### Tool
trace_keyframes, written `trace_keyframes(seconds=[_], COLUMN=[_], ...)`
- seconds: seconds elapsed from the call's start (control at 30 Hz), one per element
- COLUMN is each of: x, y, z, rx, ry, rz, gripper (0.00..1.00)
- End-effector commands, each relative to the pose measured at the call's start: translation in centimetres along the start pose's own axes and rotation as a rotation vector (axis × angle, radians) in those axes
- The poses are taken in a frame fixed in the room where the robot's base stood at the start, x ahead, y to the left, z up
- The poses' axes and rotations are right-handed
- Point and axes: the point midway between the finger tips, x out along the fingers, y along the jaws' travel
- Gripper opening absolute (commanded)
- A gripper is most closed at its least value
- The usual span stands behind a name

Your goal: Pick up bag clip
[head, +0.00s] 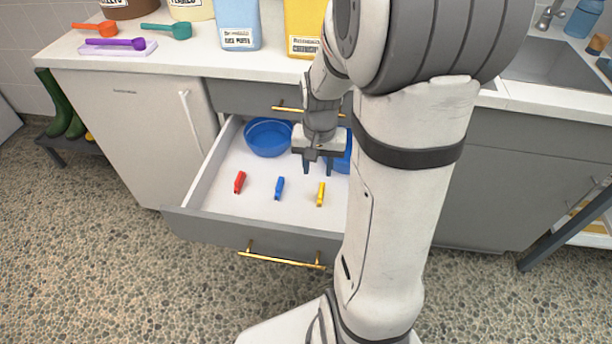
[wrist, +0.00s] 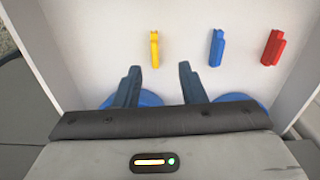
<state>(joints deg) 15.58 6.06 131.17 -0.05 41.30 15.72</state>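Three bag clips lie apart on the white floor of an open drawer (head: 226,196). The red clip (head: 239,182) is at the left, the blue clip (head: 279,188) in the middle and the yellow clip (head: 320,194) at the right in the head view. In the wrist view the yellow clip (wrist: 154,49) lies ahead between the lines of my fingers, with the blue clip (wrist: 216,48) and red clip (wrist: 273,47) to its right. My gripper (head: 318,171) is open and empty above the drawer, behind the yellow clip. My arm hides the drawer's right part.
A blue bowl (head: 268,137) sits at the drawer's back left; another blue bowl (head: 342,152) is partly hidden behind my gripper. Drawer walls surround the clips. The counter (head: 190,66) above holds scoops and containers. A sink (head: 555,62) is at the right.

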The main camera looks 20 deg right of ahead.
Motion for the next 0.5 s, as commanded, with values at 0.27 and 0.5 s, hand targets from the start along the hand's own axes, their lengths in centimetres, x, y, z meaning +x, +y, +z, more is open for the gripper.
trace_keyframes(seconds=[0.27, 0.5], x=[5.1, 7.4], y=[0.8, 0.8], z=[-1.0, -1.0], rx=[0.052, 0.052], ry=[-0.026, -0.026], rz=[0.007, 0.007], gripper=[0.37, 0.37])
